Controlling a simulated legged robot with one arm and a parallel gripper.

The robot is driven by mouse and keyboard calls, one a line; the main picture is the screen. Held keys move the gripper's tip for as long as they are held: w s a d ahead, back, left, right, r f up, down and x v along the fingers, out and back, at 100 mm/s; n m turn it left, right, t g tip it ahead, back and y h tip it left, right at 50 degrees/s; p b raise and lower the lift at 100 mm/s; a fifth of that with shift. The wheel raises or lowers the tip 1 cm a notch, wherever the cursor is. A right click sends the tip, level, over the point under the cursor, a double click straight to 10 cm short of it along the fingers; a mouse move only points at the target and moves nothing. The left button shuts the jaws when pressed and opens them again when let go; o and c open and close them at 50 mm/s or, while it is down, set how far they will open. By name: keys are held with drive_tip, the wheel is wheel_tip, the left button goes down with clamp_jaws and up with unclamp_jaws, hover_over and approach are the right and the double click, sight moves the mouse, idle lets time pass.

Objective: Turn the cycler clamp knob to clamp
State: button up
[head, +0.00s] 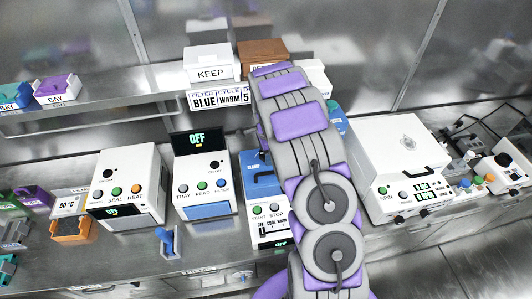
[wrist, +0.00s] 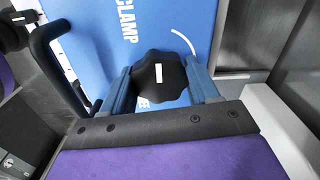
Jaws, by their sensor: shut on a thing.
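The cycler's blue lid (wrist: 180,28) fills the upper part of the wrist view. It bears the printed word CLAMP at upper left, a white arc, and a partly hidden word ending in E. The black lobed clamp knob (wrist: 158,78) sits on it with a short white mark. My gripper (wrist: 161,84) is shut on the knob, one blue-grey finger on each side. In the head view the cycler (head: 262,180) shows its blue top and START and STOP buttons. My arm covers its right part; knob and gripper are hidden there.
A black handle (wrist: 58,65) rises left of the knob. Left of the cycler stand the reader (head: 202,178) and the sealer (head: 128,183). The large white spinner (head: 402,150) stands to the right. A shelf (head: 120,97) runs behind. A blue tool (head: 167,241) stands near the front.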

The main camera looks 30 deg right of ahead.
idle(0.3)
drive_tip(key=o, duration=1)
wheel_tip(320, 180, up, 17)
drive_tip(key=shift+r, duration=0.15)
